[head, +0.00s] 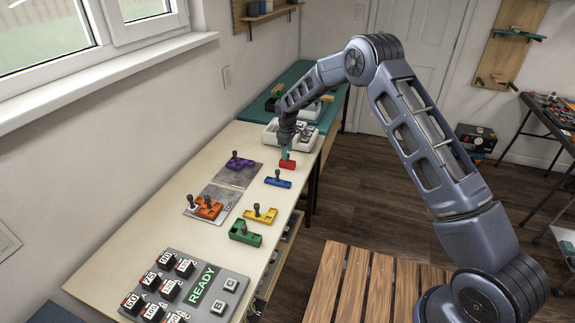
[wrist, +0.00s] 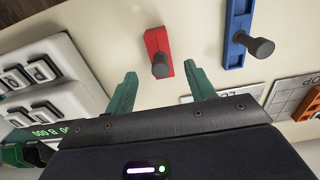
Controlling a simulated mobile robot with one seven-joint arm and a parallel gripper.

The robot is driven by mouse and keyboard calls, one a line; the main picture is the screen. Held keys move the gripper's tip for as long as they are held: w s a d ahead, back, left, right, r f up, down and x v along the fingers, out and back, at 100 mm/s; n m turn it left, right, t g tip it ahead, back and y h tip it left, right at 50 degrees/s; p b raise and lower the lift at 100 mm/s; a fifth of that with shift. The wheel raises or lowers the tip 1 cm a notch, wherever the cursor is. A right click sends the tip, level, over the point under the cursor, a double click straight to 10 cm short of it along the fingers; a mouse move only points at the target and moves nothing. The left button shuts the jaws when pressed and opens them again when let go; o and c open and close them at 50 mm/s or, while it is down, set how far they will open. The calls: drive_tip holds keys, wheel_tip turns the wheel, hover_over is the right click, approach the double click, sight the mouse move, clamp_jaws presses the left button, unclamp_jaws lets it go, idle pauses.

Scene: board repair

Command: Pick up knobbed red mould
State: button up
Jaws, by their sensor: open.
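The knobbed red mould (head: 287,164) lies on the cream table, near the far end of the row of moulds. In the wrist view it is a narrow red block (wrist: 158,41) with a dark round knob (wrist: 161,66). My gripper (wrist: 160,82) has green fingers spread apart, with nothing between the tips. The knob lies just beyond the fingertips in the picture, roughly centred between them. In the head view my gripper (head: 286,150) is right at the red mould, and its arm partly hides the mould's far side and knob.
A blue knobbed mould (head: 278,182) lies close by; it also shows in the wrist view (wrist: 236,30). Purple (head: 238,164), orange (head: 208,209), yellow (head: 260,214) and green (head: 245,236) moulds lie nearer. A white keyed device (wrist: 40,80) stands beside my gripper. A button panel (head: 205,285) is at the front.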

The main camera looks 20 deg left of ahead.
sight(287, 161)
wheel_tip(287, 161, down, 5)
drive_tip(key=shift+d+r, duration=0.1)
drive_tip(key=shift+r, duration=0.1)
drive_tip(key=c, duration=1.1)
drive_tip(key=shift+o, duration=0.2)
drive_tip(key=shift+r, duration=0.15)
